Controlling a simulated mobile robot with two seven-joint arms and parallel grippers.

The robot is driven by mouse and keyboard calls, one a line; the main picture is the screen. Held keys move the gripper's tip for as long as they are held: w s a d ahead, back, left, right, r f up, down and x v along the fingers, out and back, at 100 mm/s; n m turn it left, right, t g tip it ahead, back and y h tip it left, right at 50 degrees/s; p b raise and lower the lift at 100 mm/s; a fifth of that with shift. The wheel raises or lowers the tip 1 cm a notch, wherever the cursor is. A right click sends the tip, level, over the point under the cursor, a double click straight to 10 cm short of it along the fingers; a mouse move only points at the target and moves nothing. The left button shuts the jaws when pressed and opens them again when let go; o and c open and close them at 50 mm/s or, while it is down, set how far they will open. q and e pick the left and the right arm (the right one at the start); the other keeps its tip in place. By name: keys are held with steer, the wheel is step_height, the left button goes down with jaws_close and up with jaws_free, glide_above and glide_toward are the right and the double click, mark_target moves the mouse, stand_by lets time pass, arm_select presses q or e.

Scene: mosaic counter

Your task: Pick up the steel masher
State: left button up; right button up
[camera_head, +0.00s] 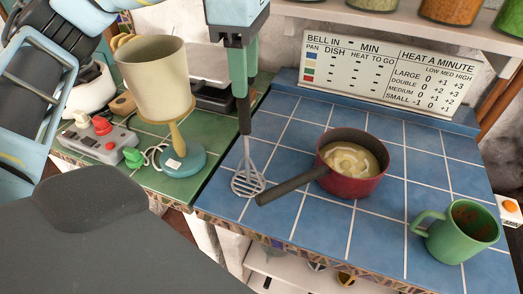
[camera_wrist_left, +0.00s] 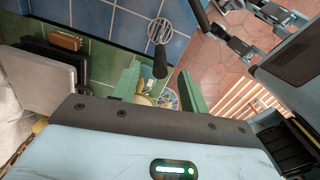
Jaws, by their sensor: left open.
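The steel masher (camera_head: 247,181) has a round slotted head and a black handle. It looks upright, with its head at the blue tiles beside the saucepan handle. I cannot tell exactly how the head meets the tiles. My left gripper (camera_head: 243,88) comes down over the top of the handle, with its green fingers open. In the left wrist view, the masher (camera_wrist_left: 160,32) lies ahead, and its dark handle end points back toward the gap between the spread fingers (camera_wrist_left: 156,95). The fingers do not visibly close on it. My right gripper cannot be made out.
A red saucepan (camera_head: 350,187) with creamy contents stands close right of the masher, its dark handle pointing toward it. A green mug (camera_head: 458,233) stands at the front right. A beige cup-topped stand (camera_head: 178,133) and a button box (camera_head: 97,139) are on the green tiles left. A sign (camera_head: 394,77) stands behind.

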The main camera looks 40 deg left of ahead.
mark_target(243, 108)
arm_select(q)
step_height(243, 108, down, 2)
steer(key=shift+w+f, duration=0.1)
steer(key=f, duration=0.4)
steer(key=shift+s+a, duration=0.3)
steer(key=shift+f, duration=0.55)
jaws_close()
steer(key=shift+r, duration=0.1)
